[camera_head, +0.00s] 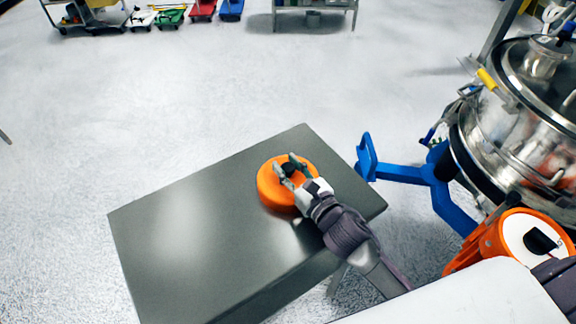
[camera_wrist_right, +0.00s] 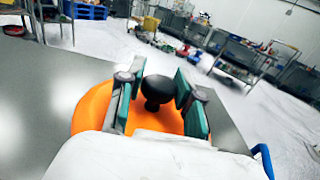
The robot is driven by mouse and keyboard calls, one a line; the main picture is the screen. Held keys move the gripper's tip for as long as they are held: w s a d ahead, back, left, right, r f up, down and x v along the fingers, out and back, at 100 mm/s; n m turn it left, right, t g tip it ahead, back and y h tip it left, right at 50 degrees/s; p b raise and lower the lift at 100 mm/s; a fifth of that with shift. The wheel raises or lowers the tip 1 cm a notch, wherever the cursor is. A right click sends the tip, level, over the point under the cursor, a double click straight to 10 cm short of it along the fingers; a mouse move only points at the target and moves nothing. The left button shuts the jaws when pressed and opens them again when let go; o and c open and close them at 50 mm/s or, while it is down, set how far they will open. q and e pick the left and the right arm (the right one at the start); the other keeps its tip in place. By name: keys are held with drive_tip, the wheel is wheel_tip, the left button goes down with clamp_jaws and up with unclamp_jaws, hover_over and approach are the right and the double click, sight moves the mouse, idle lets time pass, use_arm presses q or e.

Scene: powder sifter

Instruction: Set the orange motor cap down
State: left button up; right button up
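The orange motor cap (camera_head: 272,190) is a round orange disc with a black knob (camera_head: 289,169) on top. It is at the right part of the grey table (camera_head: 190,235), and appears to rest on the tabletop. My right gripper (camera_head: 288,168) is over the cap with its fingers on either side of the knob. In the right wrist view, the fingers (camera_wrist_right: 160,95) are spread, with gaps beside the black knob (camera_wrist_right: 157,88), and the cap (camera_wrist_right: 90,108) lies below them. My left gripper is not in view.
A steel sifter (camera_head: 520,120) on a blue frame (camera_head: 440,190) stands right of the table. An orange-rimmed motor part (camera_head: 490,240) is at the lower right. The table's left half is bare. Carts and bins stand far back.

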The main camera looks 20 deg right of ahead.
drive_tip(key=o, duration=0.3)
drive_tip(key=shift+r, duration=0.15)
drive_tip(key=b+v, duration=0.2)
drive_tip(key=v, duration=0.9)
drive_tip(key=shift+s+d+r, duration=0.1)
drive_tip(key=shift+s+d, duration=0.05)
drive_tip(key=shift+s, duration=0.35)
